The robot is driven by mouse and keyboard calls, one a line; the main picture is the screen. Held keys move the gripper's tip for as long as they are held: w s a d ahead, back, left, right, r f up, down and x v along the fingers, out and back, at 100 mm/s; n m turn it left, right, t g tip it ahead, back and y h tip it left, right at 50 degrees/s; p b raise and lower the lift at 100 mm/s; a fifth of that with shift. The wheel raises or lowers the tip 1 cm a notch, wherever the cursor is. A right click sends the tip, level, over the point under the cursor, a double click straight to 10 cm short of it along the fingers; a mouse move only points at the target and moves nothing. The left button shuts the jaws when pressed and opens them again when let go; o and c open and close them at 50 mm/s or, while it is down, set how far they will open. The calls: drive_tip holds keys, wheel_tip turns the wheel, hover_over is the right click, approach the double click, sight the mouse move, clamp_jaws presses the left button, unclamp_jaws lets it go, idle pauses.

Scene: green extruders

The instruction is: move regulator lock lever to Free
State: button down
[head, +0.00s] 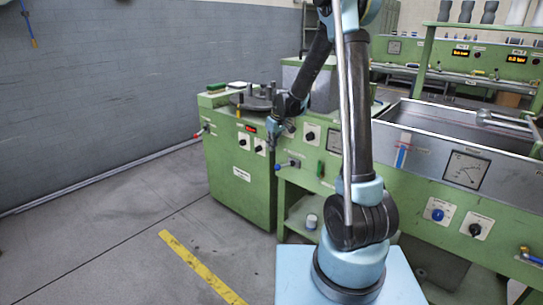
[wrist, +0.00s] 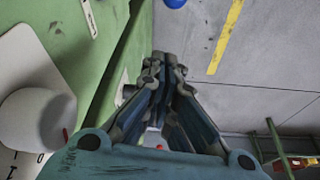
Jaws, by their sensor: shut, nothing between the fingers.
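My gripper (head: 272,143) hangs in front of the green machine panel (head: 240,190) in the head view. In the wrist view my gripper (wrist: 163,66) has its fingers together with nothing between them. A blue ball (wrist: 175,3) shows at the top edge of the wrist view, apart from the fingertips. I cannot read a label that names the regulator lock lever, nor its setting.
A large pale knob (wrist: 38,122) on a white plate stands close at the left of the wrist view. A red-tipped lever (head: 203,131) is on the machine's left side. A metal trough (head: 450,125) lies at the right. The floor (head: 120,220) at the left is clear.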

sight(284, 166)
wheel_tip(284, 166, down, 8)
drive_tip(key=shift+s+d+f, duration=0.15)
drive_tip(key=shift+s+d, duration=0.2)
drive_tip(key=shift+s, duration=0.05)
idle(0.6)
drive_tip(key=shift+a, duration=0.1)
